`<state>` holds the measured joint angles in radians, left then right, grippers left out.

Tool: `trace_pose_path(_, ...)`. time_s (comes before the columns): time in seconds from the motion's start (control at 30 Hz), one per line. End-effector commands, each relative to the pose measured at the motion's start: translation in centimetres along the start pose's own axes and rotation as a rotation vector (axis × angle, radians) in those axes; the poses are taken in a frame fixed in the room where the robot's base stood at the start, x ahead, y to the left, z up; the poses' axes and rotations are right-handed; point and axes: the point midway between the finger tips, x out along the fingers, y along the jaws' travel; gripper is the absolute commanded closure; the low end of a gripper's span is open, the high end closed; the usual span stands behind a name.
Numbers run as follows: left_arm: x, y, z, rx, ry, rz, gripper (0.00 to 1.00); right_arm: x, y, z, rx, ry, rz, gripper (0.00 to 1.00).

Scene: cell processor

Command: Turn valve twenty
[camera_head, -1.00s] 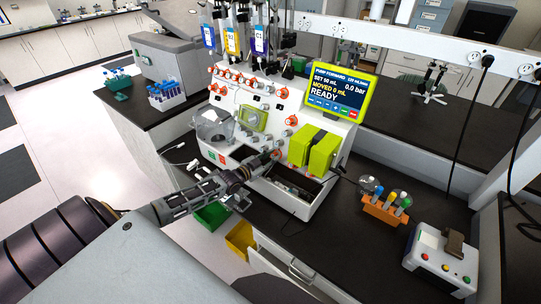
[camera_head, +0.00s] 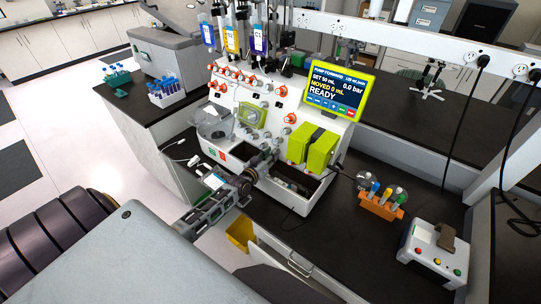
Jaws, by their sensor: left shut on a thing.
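The white cell processor (camera_head: 270,132) stands on the dark bench with orange-handled valves (camera_head: 247,80) across its front. The valve numbers are too small to read. My left gripper (camera_head: 272,157) reaches in from the lower left to the low front of the machine, left of the green pump blocks (camera_head: 312,148). It is shut on a small valve knob there, which its fingers mostly hide. I cannot read whether this is valve twenty, nor see how far its handle is turned. My right gripper is not in view.
The screen (camera_head: 339,95) reads READY, 0 mL moved. An orange tube rack (camera_head: 381,208) and a control box with coloured buttons (camera_head: 434,255) stand to the right. A yellow bin (camera_head: 240,232) is below the bench edge. Bags hang above the machine.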

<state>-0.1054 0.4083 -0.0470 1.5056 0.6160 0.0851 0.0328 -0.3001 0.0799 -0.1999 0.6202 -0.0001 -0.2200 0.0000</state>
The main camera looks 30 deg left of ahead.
Motion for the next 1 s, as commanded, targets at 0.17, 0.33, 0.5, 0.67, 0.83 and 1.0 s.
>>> trace_pose_path(0.17, -0.06, 0.09, 0.26, -0.101, -0.003, -0.033, 1.00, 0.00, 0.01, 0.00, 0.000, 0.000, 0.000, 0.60)
trace_pose_path(0.33, -0.05, 0.16, 0.23, -0.177, -0.003, -0.057, 1.00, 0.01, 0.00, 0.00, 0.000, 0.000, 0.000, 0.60)
trace_pose_path(0.5, -0.04, 0.16, 0.21, -0.231, -0.003, -0.074, 1.00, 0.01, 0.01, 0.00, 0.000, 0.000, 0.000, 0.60)
trace_pose_path(0.67, -0.04, 0.20, 0.23, -0.258, -0.004, -0.083, 1.00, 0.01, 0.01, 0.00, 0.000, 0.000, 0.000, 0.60)
trace_pose_path(0.83, -0.04, 0.17, 0.22, -0.269, -0.004, -0.087, 1.00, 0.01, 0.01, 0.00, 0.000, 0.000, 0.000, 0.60)
trace_pose_path(1.0, -0.04, 0.16, 0.21, -0.269, -0.004, -0.087, 1.00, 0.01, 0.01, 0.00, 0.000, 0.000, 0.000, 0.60)
